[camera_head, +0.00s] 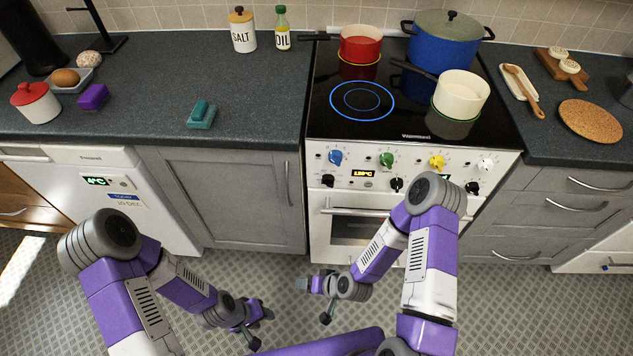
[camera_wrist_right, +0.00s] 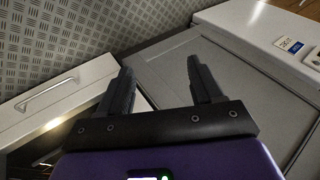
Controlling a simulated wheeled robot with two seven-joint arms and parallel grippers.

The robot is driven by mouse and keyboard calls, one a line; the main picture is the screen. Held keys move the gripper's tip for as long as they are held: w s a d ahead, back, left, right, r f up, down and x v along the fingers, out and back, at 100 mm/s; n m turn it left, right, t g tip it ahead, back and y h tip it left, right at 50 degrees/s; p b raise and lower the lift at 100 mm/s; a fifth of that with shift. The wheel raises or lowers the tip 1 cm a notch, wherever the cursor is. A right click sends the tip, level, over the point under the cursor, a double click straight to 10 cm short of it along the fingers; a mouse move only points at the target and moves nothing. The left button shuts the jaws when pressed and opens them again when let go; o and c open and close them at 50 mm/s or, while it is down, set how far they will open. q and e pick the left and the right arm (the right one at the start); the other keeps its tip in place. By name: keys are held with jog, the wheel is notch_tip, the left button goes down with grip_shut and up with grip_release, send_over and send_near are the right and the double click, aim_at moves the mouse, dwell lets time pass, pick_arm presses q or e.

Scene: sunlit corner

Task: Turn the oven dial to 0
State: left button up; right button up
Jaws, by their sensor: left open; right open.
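The white oven front (camera_head: 340,198) is below the black hob. Its panel has a black knob at the left (camera_head: 328,180), one in the middle (camera_head: 396,184) and one at the right (camera_head: 472,187). My left gripper (camera_head: 261,328) is open and empty, low over the floor. My right gripper (camera_head: 312,301) is open, low before the oven and away from the knobs; its spread fingers show empty in the right wrist view (camera_wrist_right: 163,88).
Blue (camera_head: 335,157), green (camera_head: 386,160), yellow (camera_head: 437,161) and white (camera_head: 486,165) knobs sit above the black ones. A red pan (camera_head: 360,44), blue pot (camera_head: 444,45) and white pan (camera_head: 461,94) stand on the hob. The oven door handle (camera_head: 345,212) juts out below. My right forearm partly covers the oven.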

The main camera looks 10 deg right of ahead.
jog(key=w+r+m+t+p, duration=0.2)
jog(key=w+r+t+p, duration=0.2)
jog(key=w+r+t, duration=0.3)
jog(key=m+t+h+p, duration=0.4)
jog(key=m+t+h, duration=0.2)
jog(key=m+h, duration=0.2)
send_near(328, 186)
jog(key=w, duration=0.4)
jog(key=w+b, duration=0.1)
jog(key=w, duration=0.1)
jog(key=w+d, duration=0.1)
jog(key=w, duration=0.2)
jog(key=shift+w+d+f+b, duration=0.1)
jog(key=shift+d+f+b, duration=0.05)
jog(key=shift+b, duration=0.25)
pick_arm(q)
notch_tip(328, 186, up, 8)
jog(key=shift+f, duration=0.15)
pick_arm(e)
jog(key=shift+c, duration=0.2)
jog(key=c, duration=1)
pick_arm(q)
jog(key=shift+r, duration=0.2)
